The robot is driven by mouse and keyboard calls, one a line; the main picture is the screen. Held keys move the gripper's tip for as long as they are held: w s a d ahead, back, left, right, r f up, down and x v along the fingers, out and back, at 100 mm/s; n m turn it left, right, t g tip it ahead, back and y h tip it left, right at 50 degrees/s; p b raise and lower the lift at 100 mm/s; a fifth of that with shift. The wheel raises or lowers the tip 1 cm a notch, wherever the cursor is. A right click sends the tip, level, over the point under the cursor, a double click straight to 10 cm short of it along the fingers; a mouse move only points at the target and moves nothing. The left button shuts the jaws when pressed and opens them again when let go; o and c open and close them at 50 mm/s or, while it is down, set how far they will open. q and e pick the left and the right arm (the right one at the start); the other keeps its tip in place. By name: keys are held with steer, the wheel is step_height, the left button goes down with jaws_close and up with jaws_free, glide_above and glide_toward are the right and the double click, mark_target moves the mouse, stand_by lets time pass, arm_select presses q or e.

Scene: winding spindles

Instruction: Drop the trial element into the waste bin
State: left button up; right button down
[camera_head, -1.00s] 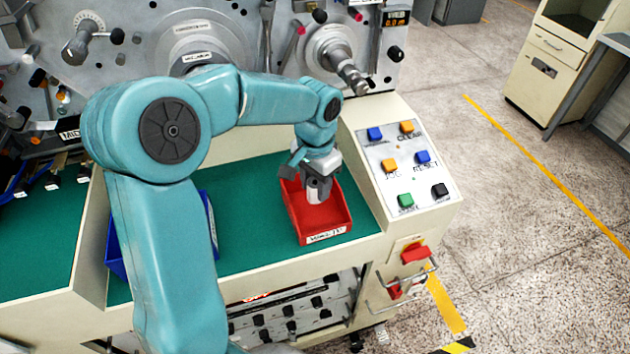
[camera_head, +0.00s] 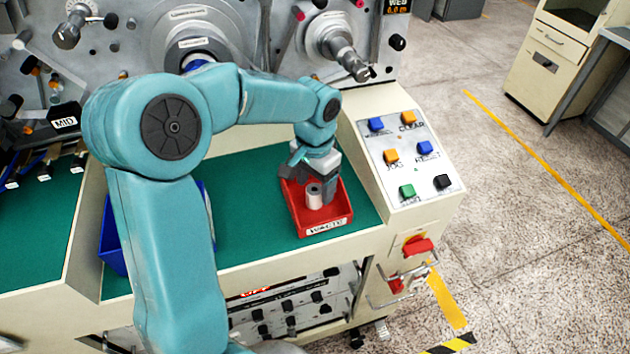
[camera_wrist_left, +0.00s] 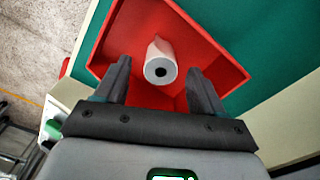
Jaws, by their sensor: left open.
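The waste bin is a red open tray (camera_head: 335,212) with a white label on its front, on the green work surface. The trial element is a small white roll with a dark core (camera_head: 314,196); it shows inside the red bin. In the left wrist view the roll (camera_wrist_left: 161,62) lies between and just beyond the fingertips, within the red bin walls (camera_wrist_left: 225,62). My left gripper (camera_head: 318,188) is open at the bin, and its fingers (camera_wrist_left: 160,80) stand apart on either side of the roll with gaps. My right gripper is not in view.
A blue bin (camera_head: 112,240) stands at the left, partly behind my left arm. A sloped panel with several coloured buttons (camera_head: 410,160) is right of the red bin. Machine spindles (camera_head: 345,55) rise behind. Green surface (camera_head: 255,215) is clear between the bins.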

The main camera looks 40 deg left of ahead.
arm_select(q)
step_height(320, 180, up, 16)
steer(key=shift+r+p, duration=0.2)
steer(key=shift+p, duration=0.25)
steer(key=shift+f, duration=0.1)
stand_by(0.7)
